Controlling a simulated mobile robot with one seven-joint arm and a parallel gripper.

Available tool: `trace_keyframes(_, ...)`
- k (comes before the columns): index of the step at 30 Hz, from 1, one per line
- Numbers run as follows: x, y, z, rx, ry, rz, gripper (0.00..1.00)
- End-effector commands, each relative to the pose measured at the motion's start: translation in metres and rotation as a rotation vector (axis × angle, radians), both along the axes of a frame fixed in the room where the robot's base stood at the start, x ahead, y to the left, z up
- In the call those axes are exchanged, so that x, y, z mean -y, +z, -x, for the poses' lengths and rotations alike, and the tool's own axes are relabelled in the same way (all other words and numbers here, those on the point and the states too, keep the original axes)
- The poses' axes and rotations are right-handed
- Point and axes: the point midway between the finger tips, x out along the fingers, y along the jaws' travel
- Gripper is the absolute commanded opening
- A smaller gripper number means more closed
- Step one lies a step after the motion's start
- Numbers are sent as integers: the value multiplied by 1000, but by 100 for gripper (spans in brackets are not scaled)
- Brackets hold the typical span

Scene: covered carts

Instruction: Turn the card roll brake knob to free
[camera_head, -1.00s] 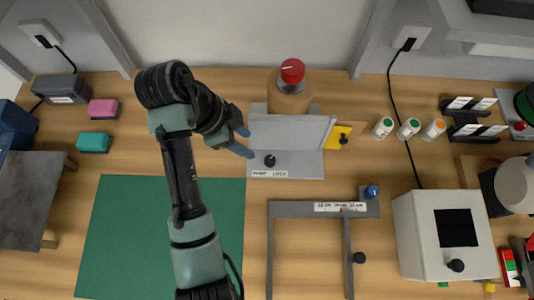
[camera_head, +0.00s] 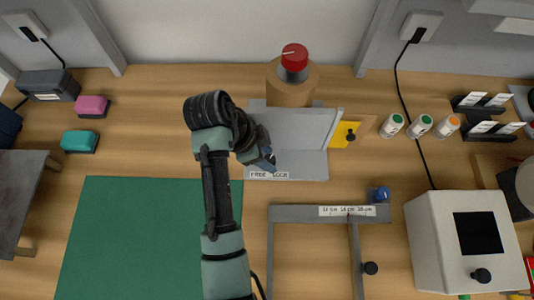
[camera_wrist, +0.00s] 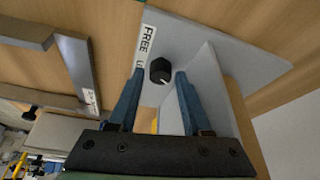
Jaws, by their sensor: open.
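The black brake knob (camera_wrist: 160,70) stands on a grey bracket (camera_head: 312,168) with a "FREE LOCK" label (camera_head: 269,175). In the wrist view the label's "FREE" (camera_wrist: 148,40) is readable, while the other word is mostly hidden by a finger. A small pale mark shows on the knob's lower edge; its exact setting is hard to tell. My gripper (camera_wrist: 158,76) is open, its two blue fingers on either side of the knob, with no clear contact visible. In the head view my gripper (camera_head: 268,158) hides the knob.
A brown roll (camera_head: 290,88) with a red-topped knob (camera_head: 294,57) stands behind the bracket. A yellow plate (camera_head: 345,134) is at its right. A grey frame (camera_head: 290,213) lies in front.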

Motion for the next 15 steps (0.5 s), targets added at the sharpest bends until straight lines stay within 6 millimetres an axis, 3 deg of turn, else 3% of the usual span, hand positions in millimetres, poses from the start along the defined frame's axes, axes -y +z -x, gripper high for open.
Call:
trace_keyframes(8, 1, -2, 0, 0, 0, 0, 49)
trace_keyframes(15, 1, -2, 0, 0, 0, 0, 9)
